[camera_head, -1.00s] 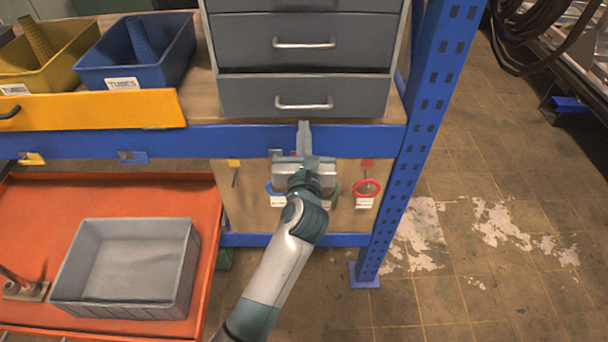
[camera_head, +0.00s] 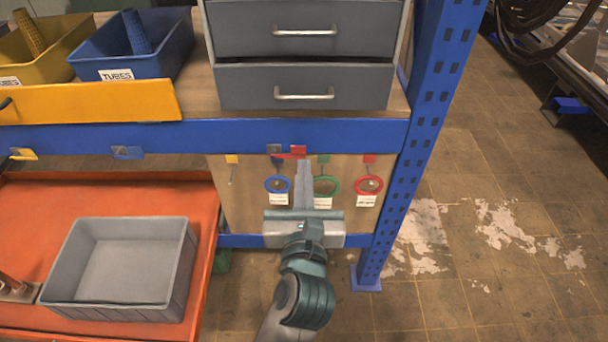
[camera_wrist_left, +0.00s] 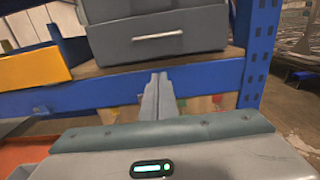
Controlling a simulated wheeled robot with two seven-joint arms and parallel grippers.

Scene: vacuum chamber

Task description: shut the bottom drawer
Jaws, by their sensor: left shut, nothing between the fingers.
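The bottom drawer (camera_head: 240,86) is the lowest grey drawer of the cabinet, with a pale bar handle (camera_head: 304,96). A dark gap shows along its top edge, and its front appears to stand slightly forward of the drawer above. It also shows in the left wrist view (camera_wrist_left: 120,44). My left gripper (camera_head: 303,168) is shut and empty. In the head view it appears below the drawer and the blue shelf beam, apart from the handle. In the left wrist view its fingertips (camera_wrist_left: 160,80) point toward the beam below the drawer. My right gripper is not in view.
A blue beam (camera_head: 350,134) runs under the cabinet, with a blue upright (camera_head: 411,150) at right. Coloured ring tags hang below the beam. Blue (camera_head: 170,55) and yellow (camera_head: 45,65) bins stand left. A grey crate (camera_head: 62,270) sits on an orange surface. Floor at right is open.

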